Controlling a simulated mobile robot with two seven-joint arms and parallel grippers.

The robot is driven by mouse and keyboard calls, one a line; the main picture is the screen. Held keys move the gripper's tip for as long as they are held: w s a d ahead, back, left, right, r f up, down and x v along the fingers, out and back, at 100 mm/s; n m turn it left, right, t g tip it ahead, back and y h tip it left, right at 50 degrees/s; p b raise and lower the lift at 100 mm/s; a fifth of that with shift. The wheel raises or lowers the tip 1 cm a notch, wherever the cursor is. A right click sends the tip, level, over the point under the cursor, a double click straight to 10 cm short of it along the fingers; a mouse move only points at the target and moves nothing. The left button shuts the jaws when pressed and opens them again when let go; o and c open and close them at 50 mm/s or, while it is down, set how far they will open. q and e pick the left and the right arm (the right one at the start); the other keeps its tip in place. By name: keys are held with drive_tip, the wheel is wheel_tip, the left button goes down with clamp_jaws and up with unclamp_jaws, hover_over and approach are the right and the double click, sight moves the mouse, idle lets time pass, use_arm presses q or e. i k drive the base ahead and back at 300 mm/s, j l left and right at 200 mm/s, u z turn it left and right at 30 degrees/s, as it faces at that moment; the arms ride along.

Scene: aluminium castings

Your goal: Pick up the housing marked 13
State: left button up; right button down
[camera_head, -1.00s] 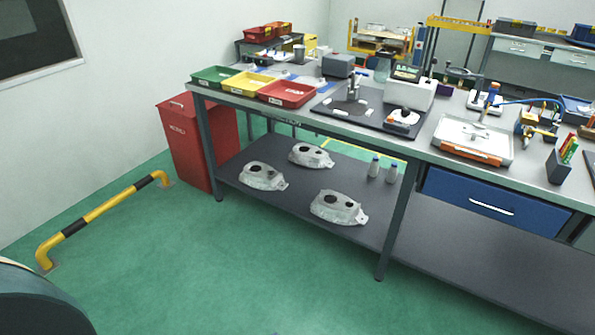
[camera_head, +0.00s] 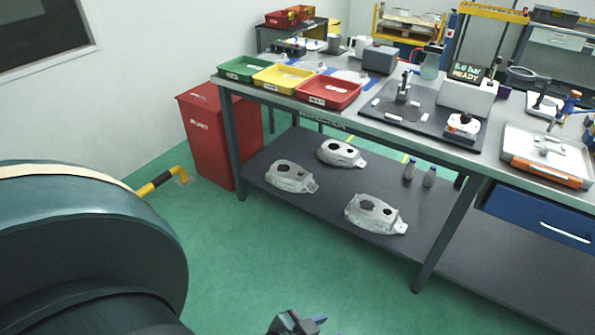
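Three grey cast aluminium housings lie on the lower shelf (camera_head: 335,215) of the workbench: one at left (camera_head: 291,177), one further back (camera_head: 341,153) and one at front right (camera_head: 375,214). Each has dark openings in its top. No number is readable on any of them, so I cannot tell which is marked 13. My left arm fills the lower left. A small part of what looks like my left gripper (camera_head: 297,323) shows at the bottom edge, well short of the shelf; its fingers are mostly cut off. My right gripper is out of view.
Two small bottles (camera_head: 419,174) stand on the shelf right of the housings. The bench legs (camera_head: 450,236) and tabletop frame the shelf. A red bin (camera_head: 213,137) stands left of the bench, near a yellow-black floor rail (camera_head: 160,181). Green floor in front is clear.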

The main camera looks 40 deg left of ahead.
sight(285, 175)
drive_tip(key=i+j+z, duration=0.15)
drive_tip(key=j, duration=0.95)
drive_tip(key=j+z, duration=0.15)
drive_tip(key=j, duration=0.95)
drive_tip(key=i+j, duration=0.1)
drive_tip(key=j, duration=0.25)
drive_tip(key=i+j, duration=0.1)
drive_tip(key=j, duration=0.65)
drive_tip(key=i+j, duration=0.15)
drive_tip(key=i, duration=0.3)
drive_tip(key=i+j, duration=0.15)
drive_tip(key=i, duration=0.35)
drive_tip(key=i+j, duration=0.15)
drive_tip(key=i, duration=0.3)
